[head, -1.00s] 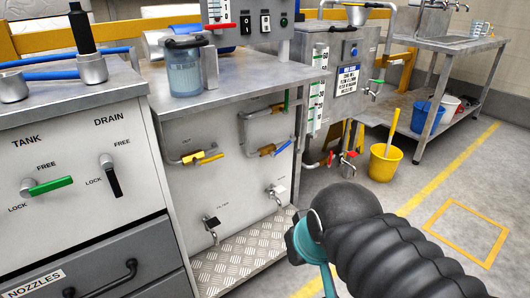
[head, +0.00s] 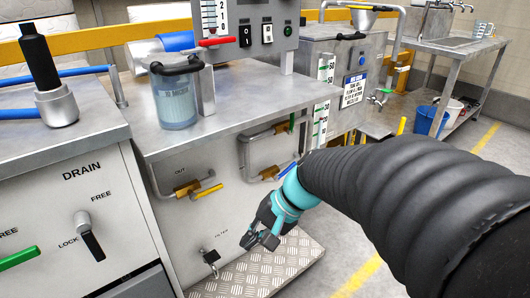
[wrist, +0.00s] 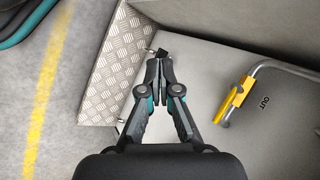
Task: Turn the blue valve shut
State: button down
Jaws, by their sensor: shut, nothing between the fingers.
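The blue valve handle (head: 286,168) shows in the head view on the right part of the light cabinet front. It slants up to the right from a brass-coloured valve body, and my arm hides part of it. I do not make it out in the wrist view. My gripper (head: 260,240) is low in front of the cabinet, below the blue handle and apart from it. In the wrist view my gripper (wrist: 158,64) has its fingertips together and holds nothing. A small black handle (wrist: 161,53) shows just past the tips.
A yellow-handled valve (head: 207,191) sits left of the blue one, marked OUT. The black-handled filter tap (head: 210,257) is left of my gripper. A checker-plate step (head: 270,272) juts out below. A jar (head: 176,98) stands on the cabinet top.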

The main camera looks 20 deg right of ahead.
jog(key=w+d+m+t+y+p, duration=0.1)
jog(key=w+d+m+t+y, duration=0.15)
jog(key=w+m, duration=0.4)
jog(key=m+t+h+p, duration=0.4)
jog(key=m+t, duration=0.7)
jog(key=m, duration=0.4)
send_near(288, 169)
jog(key=d+f, duration=0.3)
jog(key=f, duration=0.3)
jog(key=w+a+r+p, duration=0.1)
jog(key=w+a+r, duration=0.2)
jog(key=w, duration=0.6)
jog(key=shift+a+p, duration=0.2)
jog(key=shift+p, duration=0.1)
jog(key=shift+s+d+h+b, duration=0.1)
jog(key=shift+h+b, duration=0.15)
jog(key=shift+b, duration=0.3)
